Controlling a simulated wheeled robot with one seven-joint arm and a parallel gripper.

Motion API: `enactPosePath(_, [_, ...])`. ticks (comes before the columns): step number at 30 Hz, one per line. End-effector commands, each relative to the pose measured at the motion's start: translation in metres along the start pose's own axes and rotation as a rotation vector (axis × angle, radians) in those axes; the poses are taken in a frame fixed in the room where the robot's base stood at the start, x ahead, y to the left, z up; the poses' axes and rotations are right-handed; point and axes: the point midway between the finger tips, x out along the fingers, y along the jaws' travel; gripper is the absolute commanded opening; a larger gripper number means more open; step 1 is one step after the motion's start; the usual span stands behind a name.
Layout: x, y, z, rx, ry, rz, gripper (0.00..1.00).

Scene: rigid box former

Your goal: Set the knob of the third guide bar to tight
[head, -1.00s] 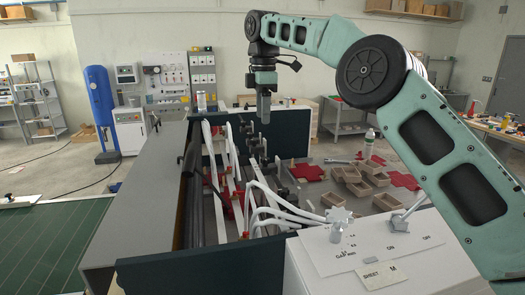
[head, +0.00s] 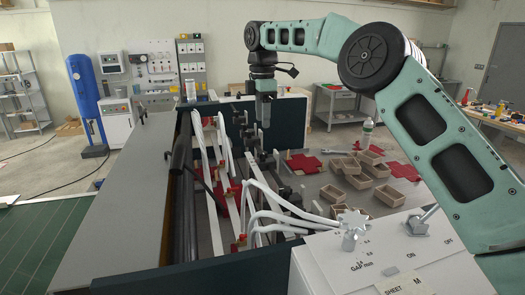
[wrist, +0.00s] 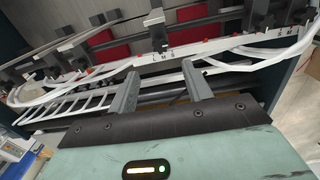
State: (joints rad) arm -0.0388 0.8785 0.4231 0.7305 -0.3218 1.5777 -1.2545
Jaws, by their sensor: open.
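The box former has several pale guide bars (head: 205,165) running lengthwise in its bay. Dark knobs and clamps (head: 284,193) stand in a row along their right side. In the wrist view, a white bar marked L, M, S (wrist: 185,52) crosses ahead of the fingers, with dark knob blocks (wrist: 156,28) beyond it. My gripper (head: 265,124) points down over the far part of the row. In the wrist view my gripper (wrist: 160,84) is open, with nothing between its fingers. I cannot tell which bar is the third, or how its knob is set.
White curved hoses (head: 265,205) arch over the near end of the bay. A white control panel (head: 345,262) with a star knob and lever stands at the front. Cardboard boxes (head: 360,180), red blanks (head: 303,163) and a bottle (head: 367,133) occupy the right-hand deck.

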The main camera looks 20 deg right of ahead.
Motion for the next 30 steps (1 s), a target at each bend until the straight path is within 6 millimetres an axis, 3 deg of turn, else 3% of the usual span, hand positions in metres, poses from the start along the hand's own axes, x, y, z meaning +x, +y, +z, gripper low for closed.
enactPosePath(9, [0.060,-0.001,0.001,0.000,-0.001,-0.005,0.50])
enactPosePath(15, [0.090,-0.001,0.000,0.000,0.000,-0.003,0.50])
enactPosePath(21, [0.103,0.000,0.000,0.000,0.000,-0.001,0.50])
enactPosePath(29, [0.105,0.000,0.000,0.000,0.000,0.000,0.50])
enactPosePath(30, [0.105,0.000,0.000,0.000,0.000,0.000,0.41])
